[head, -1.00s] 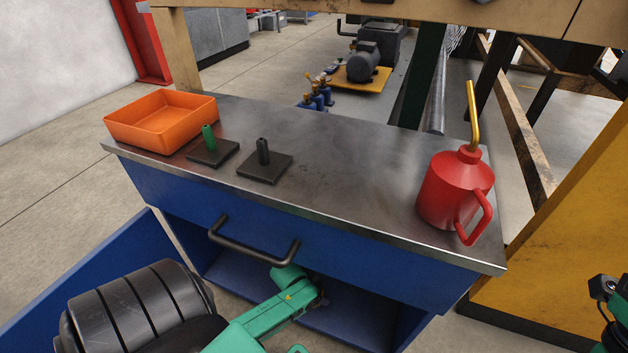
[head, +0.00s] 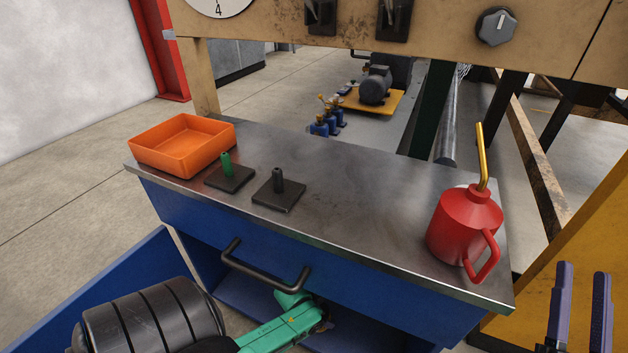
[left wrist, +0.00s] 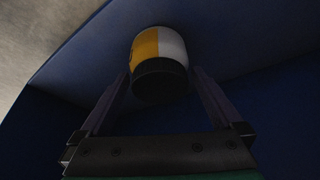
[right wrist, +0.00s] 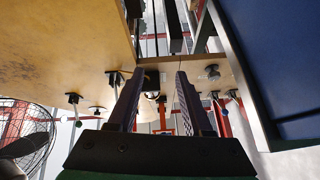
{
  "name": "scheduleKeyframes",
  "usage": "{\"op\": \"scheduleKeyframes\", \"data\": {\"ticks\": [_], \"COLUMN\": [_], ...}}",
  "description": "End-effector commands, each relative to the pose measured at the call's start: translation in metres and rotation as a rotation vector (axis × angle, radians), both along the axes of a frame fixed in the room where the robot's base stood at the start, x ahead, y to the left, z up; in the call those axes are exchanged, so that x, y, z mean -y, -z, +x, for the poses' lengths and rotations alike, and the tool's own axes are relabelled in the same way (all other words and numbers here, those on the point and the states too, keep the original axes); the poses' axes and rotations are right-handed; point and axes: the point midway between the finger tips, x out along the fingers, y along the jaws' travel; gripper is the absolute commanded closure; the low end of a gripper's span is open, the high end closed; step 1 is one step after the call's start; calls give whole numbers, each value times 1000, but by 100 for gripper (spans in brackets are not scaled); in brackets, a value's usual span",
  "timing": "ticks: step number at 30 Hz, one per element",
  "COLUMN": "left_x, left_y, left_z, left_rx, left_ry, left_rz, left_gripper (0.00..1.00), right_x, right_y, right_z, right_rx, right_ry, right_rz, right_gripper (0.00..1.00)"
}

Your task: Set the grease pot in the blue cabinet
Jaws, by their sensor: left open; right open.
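The grease pot (left wrist: 160,62), with a yellow and white body and a black lid, shows in the left wrist view against blue cabinet panels. My left gripper (left wrist: 161,80) is open, with one finger on each side of the pot's lid end; I cannot tell whether they touch it. In the head view my left arm reaches into the open front of the blue cabinet (head: 190,212), and the pot and left gripper are hidden there. My right gripper (head: 582,268) is open and empty, right of the cabinet; it also shows in the right wrist view (right wrist: 159,75).
On the metal top (head: 350,200) stand an orange tray (head: 183,158), two dark bases with pegs (head: 230,178) (head: 279,193) and a red oil can (head: 464,225). A black handle (head: 262,275) sticks out from the front. The top's middle is clear.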

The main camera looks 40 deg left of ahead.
Motion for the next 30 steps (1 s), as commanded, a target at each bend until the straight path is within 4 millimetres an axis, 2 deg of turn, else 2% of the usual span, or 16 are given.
{"op": "scheduleKeyframes", "data": {"ticks": [8,17,28,30], "left_x": [-1,-1,-2,-2], "left_y": [-8,-16,-26,-30], "left_z": [-3,-6,-10,-11], "left_rx": [0,0,0,0], "left_ry": [0,0,0,0], "left_rz": [0,0,0,0], "left_gripper": [0,0,0,0], "right_x": [-6,-13,-20,-21], "right_y": [45,112,191,218], "right_z": [2,-8,-38,-54], "right_rx": [-146,-338,-575,-657], "right_ry": [-17,-46,-81,-93], "right_rz": [-20,-57,-92,-113], "right_gripper": [50,50,50,50]}}
